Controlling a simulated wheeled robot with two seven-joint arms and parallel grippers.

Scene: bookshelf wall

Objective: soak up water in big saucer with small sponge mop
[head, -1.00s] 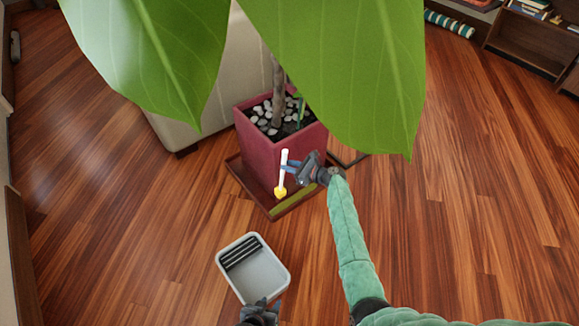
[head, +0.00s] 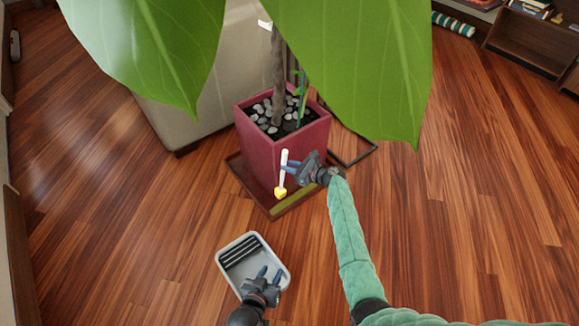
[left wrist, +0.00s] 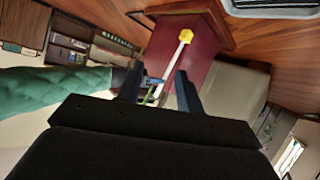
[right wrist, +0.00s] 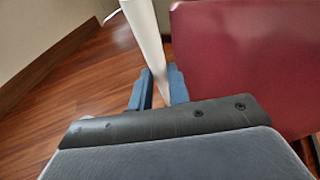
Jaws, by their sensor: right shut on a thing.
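The small sponge mop (head: 284,168) has a white handle and a yellow sponge head (head: 280,193) pointing down. My right gripper (head: 291,167) is shut on its handle; the handle (right wrist: 146,30) also shows between the fingers in the right wrist view. The sponge head hangs by the near side of the red pot, over or at the big saucer (head: 284,209), contact unclear. The dark red square saucer has a greenish strip along its near right edge. My left gripper (head: 268,275) is open and empty, over the near part of the grey bucket (head: 224,268). The mop (left wrist: 176,58) also shows in the left wrist view.
The red square pot (head: 270,155) with pebbles and a plant stands on the saucer. Large green leaves (head: 350,60) cover the upper middle of the head view. A beige sofa (head: 190,105) is behind left. Wood floor is clear to both sides.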

